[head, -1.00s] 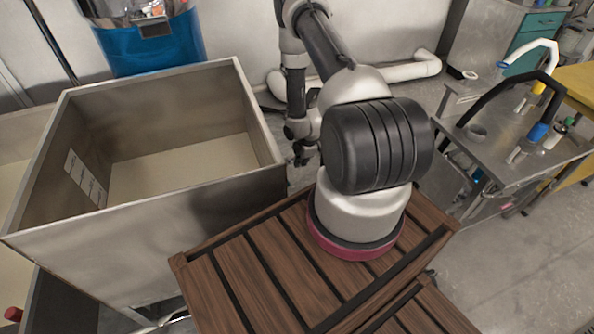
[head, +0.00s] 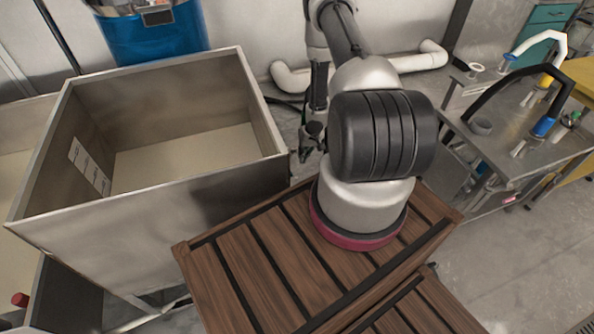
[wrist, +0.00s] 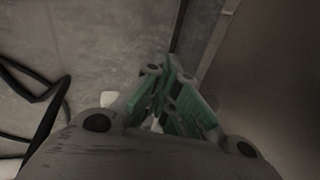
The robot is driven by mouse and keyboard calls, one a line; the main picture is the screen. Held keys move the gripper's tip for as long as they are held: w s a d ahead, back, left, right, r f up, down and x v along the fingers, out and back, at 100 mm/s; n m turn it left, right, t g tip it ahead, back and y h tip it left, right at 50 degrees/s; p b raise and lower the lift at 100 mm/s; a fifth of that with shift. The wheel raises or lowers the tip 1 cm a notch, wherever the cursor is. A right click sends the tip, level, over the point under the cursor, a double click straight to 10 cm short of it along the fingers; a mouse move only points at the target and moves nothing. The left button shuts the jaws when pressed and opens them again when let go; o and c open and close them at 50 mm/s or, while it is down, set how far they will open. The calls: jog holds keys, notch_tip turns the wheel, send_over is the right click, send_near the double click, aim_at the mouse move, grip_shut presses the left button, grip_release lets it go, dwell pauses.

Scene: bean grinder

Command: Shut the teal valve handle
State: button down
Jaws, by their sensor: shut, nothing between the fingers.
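My gripper (head: 310,146) points down beside the right side of the large metal bin in the head view, partly hidden by my arm. In the wrist view my gripper (wrist: 163,72) is shut, with its fingers meeting and nothing between them. Green strips show along the fingers there and look like part of them. I cannot make out a teal valve handle in either view. The dark shape of my own arm and the bin's wall may hide it.
The open metal bin (head: 140,225) stands close left of my gripper. A white pipe (head: 405,62) runs along the floor by the back wall. A blue drum (head: 150,38) stands behind the bin. A metal workbench (head: 515,160) is at the right. A black cable (wrist: 45,110) lies left in the wrist view.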

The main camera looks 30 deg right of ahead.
jog(key=x, duration=1)
